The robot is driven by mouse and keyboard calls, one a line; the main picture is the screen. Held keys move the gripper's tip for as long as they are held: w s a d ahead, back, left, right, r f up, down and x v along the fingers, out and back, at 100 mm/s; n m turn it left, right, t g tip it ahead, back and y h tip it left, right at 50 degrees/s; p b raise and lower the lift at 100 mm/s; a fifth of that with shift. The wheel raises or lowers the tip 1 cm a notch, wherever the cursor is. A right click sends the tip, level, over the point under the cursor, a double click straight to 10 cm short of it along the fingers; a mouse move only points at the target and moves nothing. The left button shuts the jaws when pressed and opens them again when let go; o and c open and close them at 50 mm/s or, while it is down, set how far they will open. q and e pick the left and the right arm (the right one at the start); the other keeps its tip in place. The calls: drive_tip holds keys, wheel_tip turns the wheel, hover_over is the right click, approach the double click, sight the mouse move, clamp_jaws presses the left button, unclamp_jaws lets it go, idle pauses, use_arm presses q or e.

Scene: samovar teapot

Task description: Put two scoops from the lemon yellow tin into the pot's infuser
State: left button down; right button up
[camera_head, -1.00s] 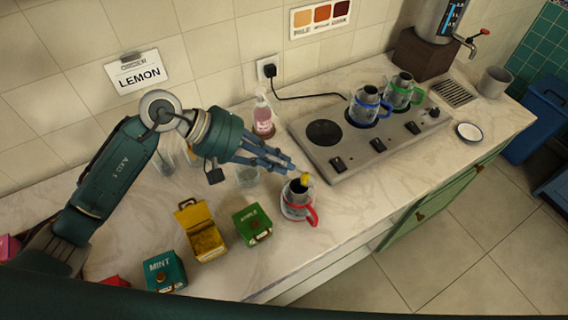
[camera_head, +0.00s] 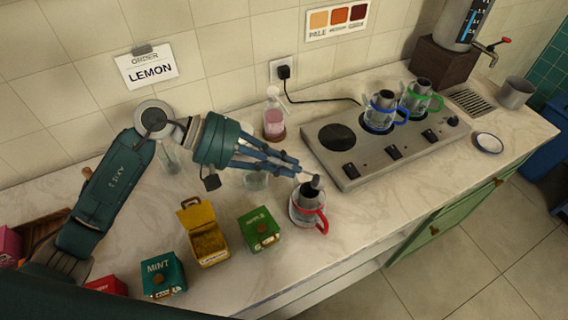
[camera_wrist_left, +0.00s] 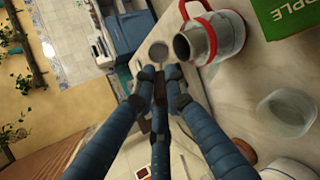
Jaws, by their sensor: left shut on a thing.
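My left gripper (camera_head: 299,172) is shut on a small scoop (camera_head: 316,182). The scoop's grey bowl is over the rim of the red-handled glass pot and shows no yellow in it. The pot (camera_head: 322,224) stands on the counter with a metal infuser (camera_head: 304,198) in its mouth. In the left wrist view, the scoop bowl (camera_wrist_left: 158,51) is close beside the infuser's open end (camera_wrist_left: 183,46); the inside of the infuser is dark. The lemon yellow tin (camera_head: 196,220) stands open to the left, with yellow contents. My right gripper is not in view.
A green apple tin (camera_head: 259,229) stands between the yellow tin and the pot. A teal mint tin (camera_head: 163,275) is at the front left. The hot plate (camera_head: 352,170) with two glass pots is to the right.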

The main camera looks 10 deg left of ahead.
use_arm(q)
drive_tip(key=shift+w+d+r+y+p, duration=0.1)
drive_tip(key=shift+d+r+y+p, duration=0.55)
drive_tip(key=shift+y+p, duration=0.6)
drive_tip(key=shift+w+d+r+y+p, duration=0.1)
drive_tip(key=shift+d+r+y+p, duration=0.5)
drive_tip(key=shift+p, duration=1.05)
drive_tip(key=y+p, duration=0.1)
drive_tip(key=d+r+y+p, duration=0.1)
drive_tip(key=y, duration=0.1)
drive_tip(key=shift+w+r+g, duration=0.1)
drive_tip(key=shift+r+g, duration=0.05)
drive_tip(key=shift+g, duration=0.25)
drive_tip(key=d+y+p, duration=0.1)
drive_tip(key=d+r+y+p, duration=0.1)
drive_tip(key=shift+w+r+y, duration=0.1)
drive_tip(key=shift+r+y, duration=0.1)
drive_tip(key=shift+y, duration=0.15)
drive_tip(key=shift+w+d+r+g+y+p, duration=0.1)
drive_tip(key=shift+d+r+g+y+p, duration=0.2)
drive_tip(key=shift+d+r+y+p, duration=0.35)
drive_tip(key=shift+d+r+y, duration=0.15)
drive_tip(key=shift+r+y, duration=0.2)
drive_tip(key=shift+y, duration=0.4)
